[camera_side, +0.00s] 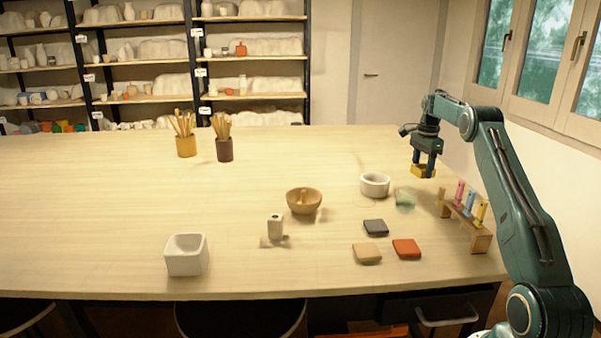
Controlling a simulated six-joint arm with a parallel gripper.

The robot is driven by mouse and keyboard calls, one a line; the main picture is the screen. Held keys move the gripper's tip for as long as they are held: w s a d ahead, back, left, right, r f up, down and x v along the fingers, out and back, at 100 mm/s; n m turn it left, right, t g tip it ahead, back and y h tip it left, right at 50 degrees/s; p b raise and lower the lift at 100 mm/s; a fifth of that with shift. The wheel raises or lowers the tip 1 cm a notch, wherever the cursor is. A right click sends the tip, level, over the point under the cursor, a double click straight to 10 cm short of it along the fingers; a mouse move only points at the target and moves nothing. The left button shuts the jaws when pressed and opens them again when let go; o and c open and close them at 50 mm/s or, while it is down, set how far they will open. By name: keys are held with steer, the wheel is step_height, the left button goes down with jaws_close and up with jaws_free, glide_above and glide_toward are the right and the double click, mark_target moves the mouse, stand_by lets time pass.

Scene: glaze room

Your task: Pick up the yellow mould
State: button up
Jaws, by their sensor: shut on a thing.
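The yellow mould (422,172) is a small block at the far right of the table, between the fingertips of my gripper (424,165). My gripper points down and is shut on it. The fingers hide part of the mould's upper side. I cannot tell whether the mould touches the table or hangs a little above it.
A white round bowl (375,190), a greenish clear cup (405,203) and a wooden rack (470,232) with coloured tubes stand nearby. Dark (376,228), tan (367,255) and orange (407,250) tiles lie in front. The table's (90,200) left side is largely clear.

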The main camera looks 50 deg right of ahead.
steer(key=shift+r, duration=2.1)
